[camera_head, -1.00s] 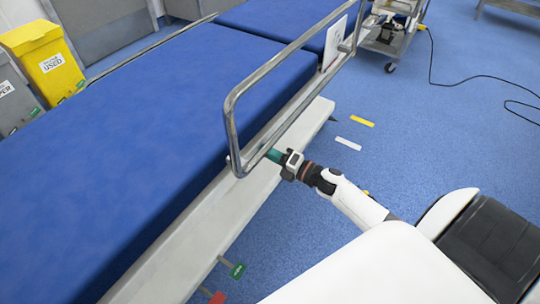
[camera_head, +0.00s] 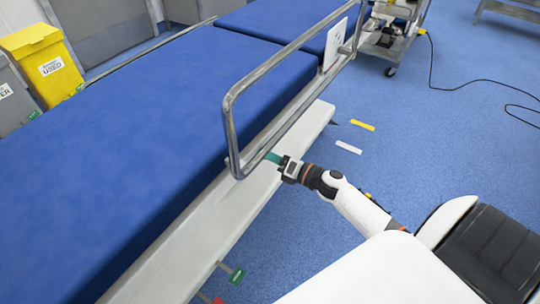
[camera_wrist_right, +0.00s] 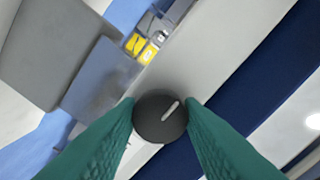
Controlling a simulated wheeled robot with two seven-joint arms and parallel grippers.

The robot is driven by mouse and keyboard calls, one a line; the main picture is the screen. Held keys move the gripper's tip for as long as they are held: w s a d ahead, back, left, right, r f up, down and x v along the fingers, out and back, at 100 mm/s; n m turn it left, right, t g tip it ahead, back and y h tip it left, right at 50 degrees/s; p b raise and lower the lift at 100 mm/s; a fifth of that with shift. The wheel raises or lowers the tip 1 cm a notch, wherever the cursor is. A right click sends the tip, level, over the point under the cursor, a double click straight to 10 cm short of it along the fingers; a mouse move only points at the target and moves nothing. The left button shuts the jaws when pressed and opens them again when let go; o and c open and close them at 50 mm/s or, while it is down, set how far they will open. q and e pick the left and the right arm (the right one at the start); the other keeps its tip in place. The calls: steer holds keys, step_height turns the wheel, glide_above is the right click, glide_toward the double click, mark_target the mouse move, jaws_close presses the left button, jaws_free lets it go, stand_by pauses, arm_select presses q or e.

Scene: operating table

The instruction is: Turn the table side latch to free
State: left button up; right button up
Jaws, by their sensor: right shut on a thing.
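The side latch is a dark round knob (camera_wrist_right: 160,117) with a white line, seen in the right wrist view. The line slants toward the upper right there. My right gripper (camera_wrist_right: 160,112) is shut on the knob, one green finger on each side. In the head view my right gripper (camera_head: 272,158) is at the table's pale side rail (camera_head: 225,205), by the lower near corner of the metal guard rail (camera_head: 231,130). The knob cannot be made out there. My left gripper is not in view.
The blue-padded operating table (camera_head: 150,130) fills the left. A green tag (camera_head: 237,275) and a red tag (camera_head: 217,300) stick out from its side lower down. Yellow (camera_head: 361,125) and white (camera_head: 348,147) strips mark the floor. A wheeled cart (camera_head: 388,45) stands at the back.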

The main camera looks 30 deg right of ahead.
steer(key=shift+f, duration=0.1)
steer(key=o, duration=1)
steer(key=shift+c, duration=0.2)
steer(key=shift+s, duration=0.1)
steer(key=p+v, duration=0.1)
steer(key=v, duration=1.1)
